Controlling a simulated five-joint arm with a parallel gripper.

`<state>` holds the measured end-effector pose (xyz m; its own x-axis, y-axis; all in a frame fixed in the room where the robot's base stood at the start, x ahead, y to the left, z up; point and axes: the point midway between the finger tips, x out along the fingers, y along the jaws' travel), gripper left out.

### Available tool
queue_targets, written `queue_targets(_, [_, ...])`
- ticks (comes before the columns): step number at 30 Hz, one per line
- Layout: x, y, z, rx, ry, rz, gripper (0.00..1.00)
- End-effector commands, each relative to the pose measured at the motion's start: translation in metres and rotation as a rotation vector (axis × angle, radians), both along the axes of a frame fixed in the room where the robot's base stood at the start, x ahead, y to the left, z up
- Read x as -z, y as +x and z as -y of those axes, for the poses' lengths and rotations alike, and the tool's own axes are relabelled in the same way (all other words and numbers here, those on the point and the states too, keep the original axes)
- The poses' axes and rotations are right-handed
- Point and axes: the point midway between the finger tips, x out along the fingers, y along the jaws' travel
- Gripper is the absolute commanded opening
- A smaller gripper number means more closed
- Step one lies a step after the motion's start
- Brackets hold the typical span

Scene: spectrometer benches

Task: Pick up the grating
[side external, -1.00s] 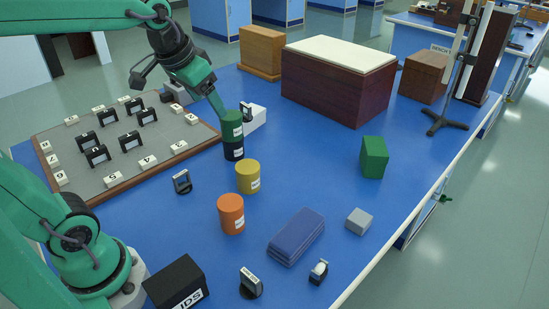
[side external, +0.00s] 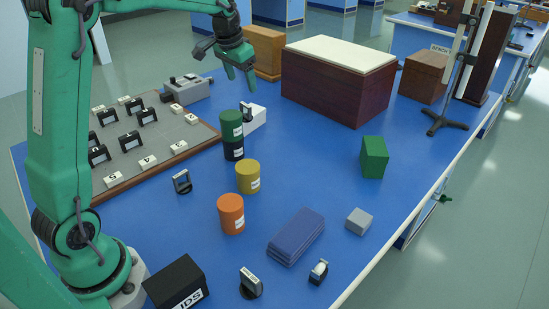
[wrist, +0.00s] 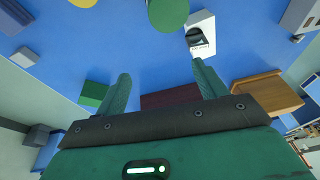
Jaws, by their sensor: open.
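No label that I can read marks the grating. One small black-framed optic (side external: 246,112) stands by a white block (side external: 256,117) behind the green can; in the wrist view the optic (wrist: 196,38) is dark and near the top. Other small framed optics stand left of the yellow can (side external: 182,181), at the front (side external: 250,283) and at the front right (side external: 318,271). My gripper (side external: 240,78) is open and empty, above the bench behind the cans. Its two fingers (wrist: 160,72) are apart in the wrist view.
A green can (side external: 232,124) sits on a dark can (side external: 233,150). A yellow can (side external: 248,177) and orange can (side external: 231,213) stand nearer. A tray (side external: 160,172) of black and white pieces is left. A large dark box (side external: 335,95) is behind.

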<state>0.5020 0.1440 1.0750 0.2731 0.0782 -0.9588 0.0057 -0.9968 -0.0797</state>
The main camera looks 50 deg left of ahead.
Motion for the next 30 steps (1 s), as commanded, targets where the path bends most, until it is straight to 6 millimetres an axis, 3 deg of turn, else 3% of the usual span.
queue_targets(9, [0.047,0.043,-0.048,-0.004,0.001,-0.048,0.71])
queue_targets(18, [0.092,0.069,-0.086,-0.002,0.000,-0.082,0.71])
queue_targets(30, [0.106,0.075,-0.098,-0.002,-0.001,-0.091,0.71])
